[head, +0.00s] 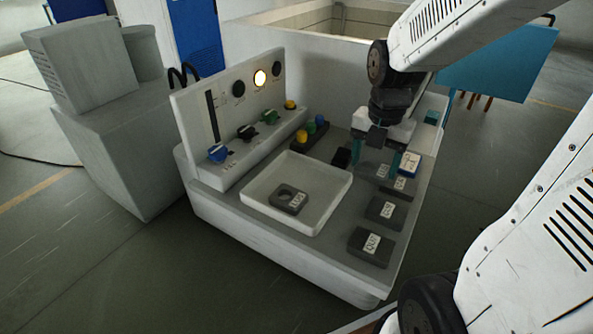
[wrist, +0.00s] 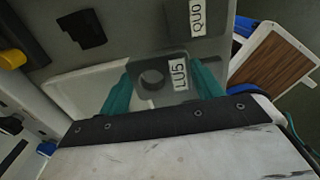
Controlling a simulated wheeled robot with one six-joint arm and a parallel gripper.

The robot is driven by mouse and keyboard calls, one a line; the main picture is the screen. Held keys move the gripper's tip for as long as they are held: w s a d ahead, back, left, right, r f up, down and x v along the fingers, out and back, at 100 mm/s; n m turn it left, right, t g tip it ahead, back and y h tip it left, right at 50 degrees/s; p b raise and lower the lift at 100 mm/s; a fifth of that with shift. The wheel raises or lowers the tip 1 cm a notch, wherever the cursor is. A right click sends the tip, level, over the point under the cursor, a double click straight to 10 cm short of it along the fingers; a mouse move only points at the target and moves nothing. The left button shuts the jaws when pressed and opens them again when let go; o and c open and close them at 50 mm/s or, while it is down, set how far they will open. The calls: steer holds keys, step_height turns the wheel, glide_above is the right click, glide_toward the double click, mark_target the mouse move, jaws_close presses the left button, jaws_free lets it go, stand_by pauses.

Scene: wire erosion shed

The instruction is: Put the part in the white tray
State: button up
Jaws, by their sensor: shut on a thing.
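My gripper (head: 375,165) has teal fingers and is at the right of the machine top, beyond and right of the white tray. In the wrist view (wrist: 160,92) it is shut on a grey part (wrist: 150,92) with a round hole and a white label reading LU5. In the head view this held part is mostly blocked by the fingers; its height above the surface is hard to judge. The white tray (head: 327,207) is shallow and square. A similar grey part (head: 276,196) with a hole and a label lies in it. A pale tray edge shows in the wrist view (wrist: 75,90).
Several grey labelled blocks stand along the right side, such as one near the front (head: 362,256). A blue-and-white item (head: 409,163) is right of my gripper. A black block (head: 340,158) and a dark button box (head: 312,135) lie left of it. A knob panel (head: 228,110) rises at left.

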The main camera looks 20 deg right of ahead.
glide_above(307, 181)
steer(key=shift+w+d+f, duration=0.1)
steer(key=shift+d+f, duration=0.05)
steer(key=shift+f, duration=2.3)
steer(key=shift+f, duration=0.15)
steer(key=o, duration=1.5)
